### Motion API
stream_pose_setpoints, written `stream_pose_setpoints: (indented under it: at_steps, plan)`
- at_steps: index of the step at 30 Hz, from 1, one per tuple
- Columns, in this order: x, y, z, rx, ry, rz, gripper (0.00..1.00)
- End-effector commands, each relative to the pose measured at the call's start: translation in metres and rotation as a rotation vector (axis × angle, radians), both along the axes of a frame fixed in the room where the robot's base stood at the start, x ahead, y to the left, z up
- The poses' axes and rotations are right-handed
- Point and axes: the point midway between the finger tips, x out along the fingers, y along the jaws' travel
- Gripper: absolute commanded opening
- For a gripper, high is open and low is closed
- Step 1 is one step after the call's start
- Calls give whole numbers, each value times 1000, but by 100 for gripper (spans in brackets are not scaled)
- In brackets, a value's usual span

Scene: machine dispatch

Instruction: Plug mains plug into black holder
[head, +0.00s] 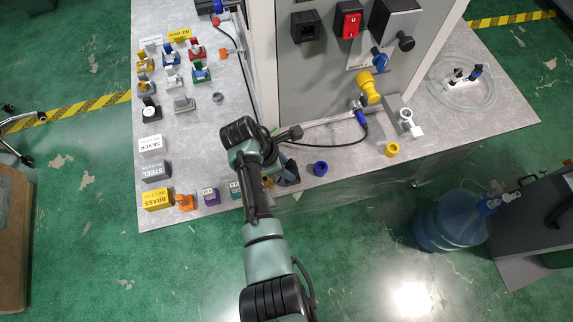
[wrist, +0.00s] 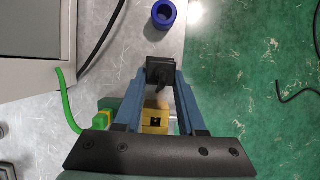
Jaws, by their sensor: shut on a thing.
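My gripper (head: 290,178) is low over the front edge of the bench. In the wrist view its two blue fingers (wrist: 160,76) are closed around a black block (wrist: 160,68), which I take to be the mains plug. Its pins are hidden, and I cannot tell whether it touches the bench. A square black socket (head: 306,26) on the grey machine panel looks like the black holder; it is well beyond my gripper, up and slightly right, and appears empty. It is out of the wrist view.
A blue ring (head: 320,168) stands close right of my gripper. A purple holder (head: 211,196) and an orange holder (head: 184,202) line the front edge at left. A black cable (head: 335,145) loops near the panel (head: 330,90). A red switch (head: 349,23) sits beside the socket.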

Motion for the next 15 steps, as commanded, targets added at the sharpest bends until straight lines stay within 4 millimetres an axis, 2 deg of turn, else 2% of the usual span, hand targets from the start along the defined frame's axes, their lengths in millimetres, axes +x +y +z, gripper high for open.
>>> stream_pose_setpoints:
  at_steps: [15]
  plan:
    - [0,0,-5,0,0,-1,0]
